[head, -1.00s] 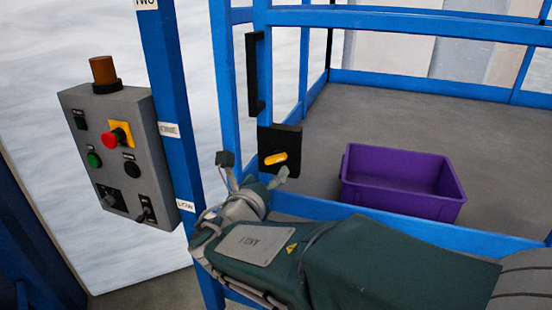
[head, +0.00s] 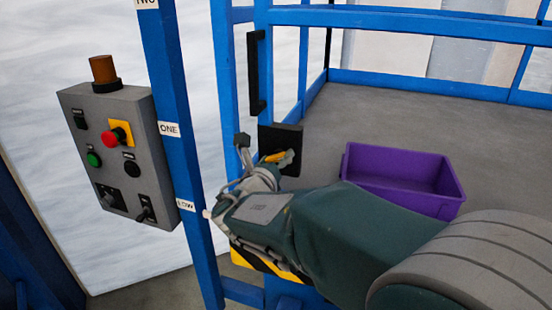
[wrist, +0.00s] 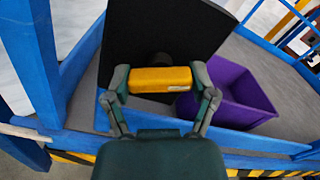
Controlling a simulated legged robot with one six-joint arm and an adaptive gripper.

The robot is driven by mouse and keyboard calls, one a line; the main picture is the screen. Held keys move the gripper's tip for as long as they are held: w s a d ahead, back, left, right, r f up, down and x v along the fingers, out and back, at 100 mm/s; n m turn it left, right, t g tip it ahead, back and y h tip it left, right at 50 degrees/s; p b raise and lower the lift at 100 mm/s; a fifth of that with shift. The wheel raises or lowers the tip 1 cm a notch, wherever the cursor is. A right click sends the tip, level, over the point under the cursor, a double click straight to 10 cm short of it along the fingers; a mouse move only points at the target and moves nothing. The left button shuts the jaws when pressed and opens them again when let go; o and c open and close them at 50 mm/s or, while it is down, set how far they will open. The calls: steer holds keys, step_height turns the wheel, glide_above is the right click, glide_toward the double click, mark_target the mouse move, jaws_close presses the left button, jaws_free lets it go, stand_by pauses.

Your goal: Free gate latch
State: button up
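The gate latch is a yellow handle (head: 274,156) on a black plate (head: 291,138) fixed to the blue gate frame. In the wrist view the yellow handle (wrist: 160,79) lies level across the picture, in front of the black plate (wrist: 165,35). My gripper (head: 265,150) is at the latch, its fingers spread wide. In the wrist view my gripper (wrist: 162,78) has one finger at each end of the handle. The fingers look very close to the handle ends; I cannot tell whether they touch. The gripper partly hides the handle in the head view.
A black vertical grab handle (head: 256,73) is above the latch. A purple bin (head: 402,180) stands on the grey floor behind the gate. A grey control box (head: 110,152) with buttons hangs on the left beside a blue post (head: 172,110). Blue rails surround the floor area.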

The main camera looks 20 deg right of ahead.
steer(key=m, duration=0.5)
stand_by(0.3)
steer(key=o, duration=1)
steer(key=shift+o, duration=0.2)
steer(key=shift+w+a, duration=0.1)
steer(key=v, duration=1.2)
steer(key=shift+f, duration=0.1)
